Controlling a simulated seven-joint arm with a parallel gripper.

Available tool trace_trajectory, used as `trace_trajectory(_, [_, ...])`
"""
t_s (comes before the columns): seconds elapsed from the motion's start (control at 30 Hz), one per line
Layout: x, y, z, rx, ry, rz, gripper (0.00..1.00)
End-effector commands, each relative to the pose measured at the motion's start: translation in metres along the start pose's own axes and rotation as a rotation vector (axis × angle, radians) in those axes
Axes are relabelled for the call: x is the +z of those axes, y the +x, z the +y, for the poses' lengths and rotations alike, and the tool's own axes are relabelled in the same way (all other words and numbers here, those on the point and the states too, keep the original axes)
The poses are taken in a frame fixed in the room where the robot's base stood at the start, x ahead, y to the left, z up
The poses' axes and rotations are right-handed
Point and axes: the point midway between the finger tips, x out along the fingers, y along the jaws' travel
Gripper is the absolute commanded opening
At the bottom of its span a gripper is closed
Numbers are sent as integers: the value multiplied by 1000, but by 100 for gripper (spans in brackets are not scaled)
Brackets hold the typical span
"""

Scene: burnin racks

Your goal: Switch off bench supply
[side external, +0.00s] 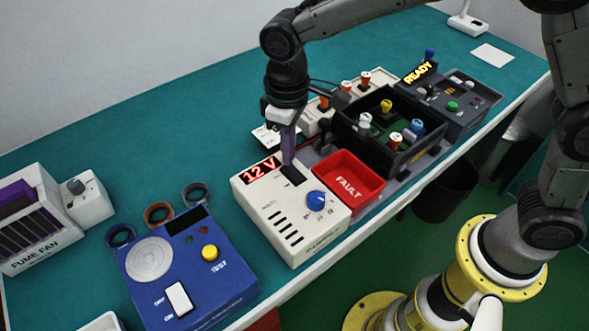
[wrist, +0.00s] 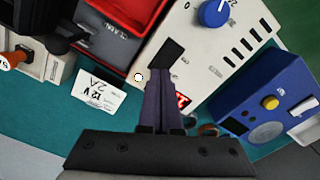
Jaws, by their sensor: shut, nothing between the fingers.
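The bench supply (side external: 280,222) is a cream box in the middle of the bench, with a lit red "12 V" display (side external: 260,169), a blue knob (side external: 317,200) and a black rocker switch (side external: 293,176). My gripper (side external: 288,163) points down at the switch, its fingers shut with nothing between them. In the wrist view the fingertips (wrist: 160,72) are at the near edge of the black switch (wrist: 171,52); I cannot tell if they touch it. The fingers partly hide the display (wrist: 183,101) in the wrist view.
A red FAULT bin (side external: 345,178) and a black rack (side external: 385,130) with coloured parts stand right of the supply. A blue tester (side external: 190,265) with a yellow button is on its left.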

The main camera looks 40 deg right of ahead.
Motion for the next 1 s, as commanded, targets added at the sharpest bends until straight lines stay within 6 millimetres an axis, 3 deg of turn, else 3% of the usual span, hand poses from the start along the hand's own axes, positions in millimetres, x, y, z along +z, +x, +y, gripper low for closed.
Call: trace_trajectory(1.0, [0, 14, 0, 0, 0, 0, 0])
